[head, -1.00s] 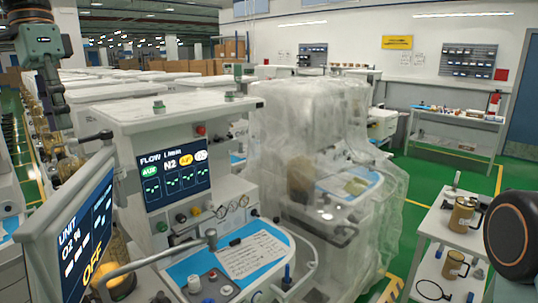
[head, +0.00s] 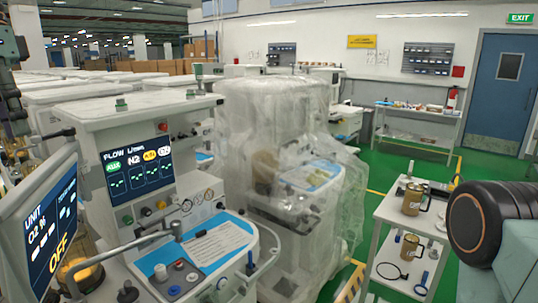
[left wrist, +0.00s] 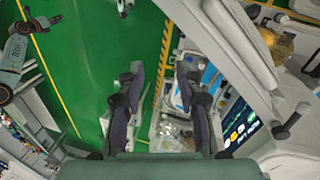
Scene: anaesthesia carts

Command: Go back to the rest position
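My left gripper (left wrist: 160,80) is open in the left wrist view. Its two dark fingers stand well apart with nothing between them, above green floor and a yellow-black floor stripe. In the head view only part of my left arm shows at the far left edge, in front of the rows of carts. A dark round joint and grey-green link of my right arm show at the right edge of the head view; the right gripper itself is not visible there.
An anaesthesia cart (head: 75,119) with a flow screen (head: 137,171) stands close at left. A plastic-covered machine (head: 275,115) is beside it. A white trolley (head: 388,213) with brown canisters stands at right. Green floor (head: 400,165) is open toward the blue door (head: 505,85).

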